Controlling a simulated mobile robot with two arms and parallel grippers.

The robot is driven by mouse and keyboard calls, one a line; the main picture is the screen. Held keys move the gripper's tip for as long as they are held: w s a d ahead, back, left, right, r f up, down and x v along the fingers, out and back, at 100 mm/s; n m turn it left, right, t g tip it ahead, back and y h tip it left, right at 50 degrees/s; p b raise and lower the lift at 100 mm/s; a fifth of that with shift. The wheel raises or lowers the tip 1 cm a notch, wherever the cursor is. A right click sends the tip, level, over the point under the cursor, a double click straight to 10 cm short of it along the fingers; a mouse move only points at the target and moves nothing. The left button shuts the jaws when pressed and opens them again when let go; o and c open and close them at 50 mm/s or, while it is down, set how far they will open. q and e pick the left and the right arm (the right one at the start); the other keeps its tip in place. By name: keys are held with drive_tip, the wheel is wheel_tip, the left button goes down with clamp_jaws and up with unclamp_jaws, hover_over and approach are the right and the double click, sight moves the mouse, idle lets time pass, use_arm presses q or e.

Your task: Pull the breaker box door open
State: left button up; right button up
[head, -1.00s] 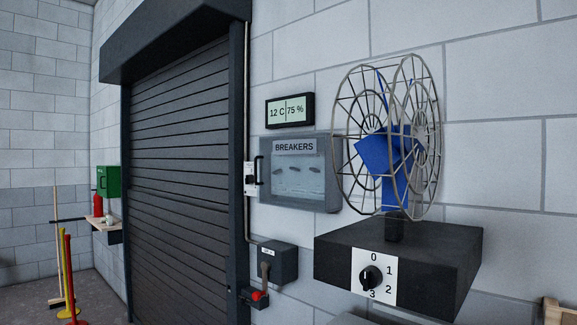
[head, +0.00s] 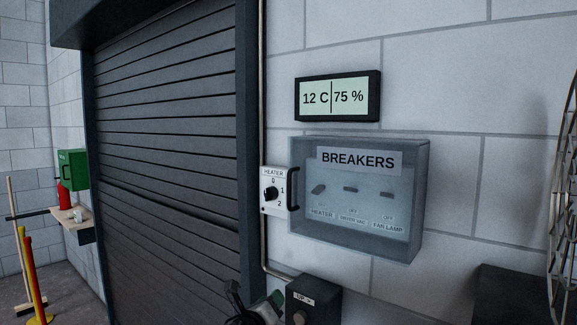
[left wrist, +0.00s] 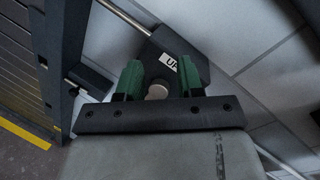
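The breaker box (head: 412,200) is on the wall right of the shutter in the head view. Its see-through door looks shut, with a "BREAKERS" label and three switches behind it. The black door handle (head: 293,188) is a vertical bar on the door's left edge. My left gripper (head: 268,303) is at the bottom edge of the head view, below and left of the handle and apart from it. In the left wrist view its green fingers (left wrist: 160,82) are spread with nothing held between them. My right gripper is not in view.
A heater dial plate (head: 271,192) sits close left of the handle. A dark box labelled "UP" (head: 318,298) is beside my left gripper; it also shows in the left wrist view (left wrist: 178,52). A fan cage (head: 563,200) stands at right. The roller shutter (head: 170,160) fills the left.

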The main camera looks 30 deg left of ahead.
use_arm(q)
wheel_tip(320, 180, up, 12)
drive_tip(key=m+t, duration=0.2)
drive_tip(key=m, duration=0.1)
drive_tip(key=m+t+p, duration=0.3)
drive_tip(key=m, duration=0.2)
approach(289, 181)
drive_tip(key=shift+h, duration=0.3)
drive_tip(key=p+x, duration=0.4)
drive_tip(key=x, duration=0.5)
drive_tip(key=shift+a, duration=0.1)
drive_tip(key=shift+w+a+r+m+p, duration=0.1)
drive_tip(key=shift+w+a+m+p, duration=0.15)
drive_tip(key=shift+w+p, duration=0.35)
drive_tip(key=shift+w+d, duration=0.1)
drive_tip(key=shift+w, duration=0.05)
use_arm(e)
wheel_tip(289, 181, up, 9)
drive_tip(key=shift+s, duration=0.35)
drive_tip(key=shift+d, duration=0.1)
use_arm(q)
clamp_jaws()
